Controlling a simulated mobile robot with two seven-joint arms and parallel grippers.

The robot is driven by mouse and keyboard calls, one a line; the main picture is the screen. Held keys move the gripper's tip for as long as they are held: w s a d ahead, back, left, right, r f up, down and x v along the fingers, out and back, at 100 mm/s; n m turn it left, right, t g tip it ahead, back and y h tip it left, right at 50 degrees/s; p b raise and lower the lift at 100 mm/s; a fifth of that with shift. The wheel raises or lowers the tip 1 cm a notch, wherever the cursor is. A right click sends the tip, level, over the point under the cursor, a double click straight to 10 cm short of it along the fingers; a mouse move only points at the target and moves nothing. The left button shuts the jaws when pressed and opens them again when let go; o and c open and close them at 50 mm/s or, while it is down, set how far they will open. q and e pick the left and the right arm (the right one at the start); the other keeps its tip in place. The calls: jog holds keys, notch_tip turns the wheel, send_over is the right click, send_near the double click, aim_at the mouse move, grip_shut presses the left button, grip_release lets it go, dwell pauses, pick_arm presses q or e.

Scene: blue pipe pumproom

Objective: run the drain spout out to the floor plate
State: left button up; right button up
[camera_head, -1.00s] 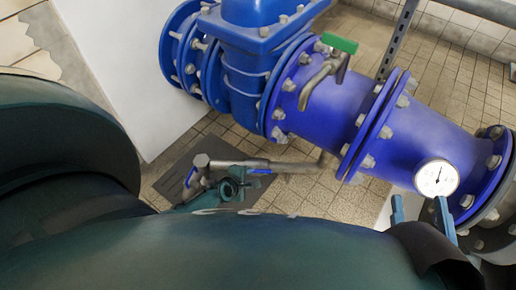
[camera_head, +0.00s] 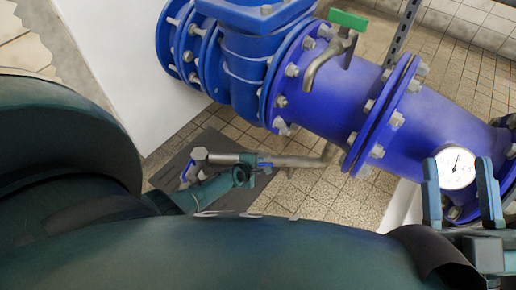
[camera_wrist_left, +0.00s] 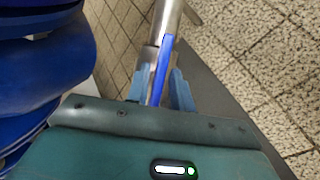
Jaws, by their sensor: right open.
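The drain spout (camera_head: 222,157) is a grey metal pipe low under the blue pipe. Its left end has a bent head with a blue strip, and its right end reaches beneath the blue pipe. The dark floor plate (camera_head: 165,181) lies on the tiles under the left end. My left gripper (camera_head: 256,170) is beside the spout. In the left wrist view its blue fingers (camera_wrist_left: 158,88) stand either side of the spout (camera_wrist_left: 166,22) and blue strip; whether they grip is unclear. My right gripper (camera_head: 462,190) is open and empty, in front of the pressure gauge (camera_head: 456,167).
The large blue flanged pipe (camera_head: 335,90) crosses above the spout, with a green-handled tap (camera_head: 347,20) on top. A white wall block (camera_head: 130,70) stands at left. Tiled floor (camera_head: 335,205) is clear right of the plate. My own dark arm fills the foreground.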

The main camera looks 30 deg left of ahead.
pick_arm(q)
grip_shut()
jog(key=shift+m, duration=0.3)
jog(key=m+g+p, duration=0.1)
jog(key=m+g, duration=0.1)
jog(key=m, duration=0.3)
jog(key=m+g+y, duration=0.1)
jog(key=m+g, duration=0.1)
jog(key=m, duration=0.3)
jog(key=m+g+y+p, duration=0.1)
jog(key=m+g, duration=0.1)
jog(key=m, duration=0.3)
jog(key=shift+s+a+f+p, duration=0.1)
jog(key=shift+s+f+p, duration=0.15)
jog(key=shift+s+p, duration=0.1)
pick_arm(e)
jog(key=f+m+h, duration=0.1)
jog(key=s+f+m+g+h, duration=0.1)
jog(key=f, duration=0.1)
jog(key=shift+a+f+g, duration=0.1)
jog(key=shift+a+g, duration=0.05)
jog(key=shift+g, duration=0.15)
pick_arm(q)
jog(key=shift+m+y, duration=0.3)
jog(key=shift+m, duration=0.1)
jog(key=shift+o, duration=1.3)
grip_release()
